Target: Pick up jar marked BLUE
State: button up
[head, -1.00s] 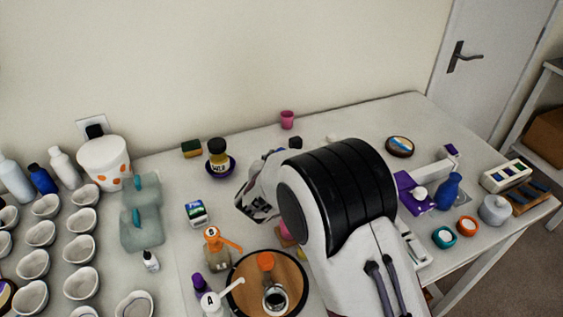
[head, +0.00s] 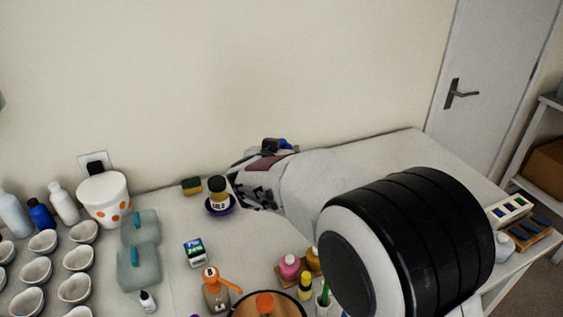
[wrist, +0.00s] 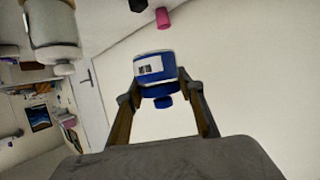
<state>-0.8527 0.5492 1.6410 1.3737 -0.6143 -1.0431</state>
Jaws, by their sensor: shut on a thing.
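A blue jar with a white label (wrist: 150,66) sits between the two fingers of my gripper (wrist: 158,98) in the wrist view. The fingers touch it on both sides and are shut on it. A smaller blue end of the jar points toward the palm, so it looks upturned in this view. The label's writing is too small to read. In the head view my gripper (head: 255,180) is beside the yellow-labelled jar, in front of the back wall. The held jar cannot be made out clearly there.
A pink cup (wrist: 163,17) shows in the wrist view.

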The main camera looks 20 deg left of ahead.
jog(key=shift+r, duration=0.45)
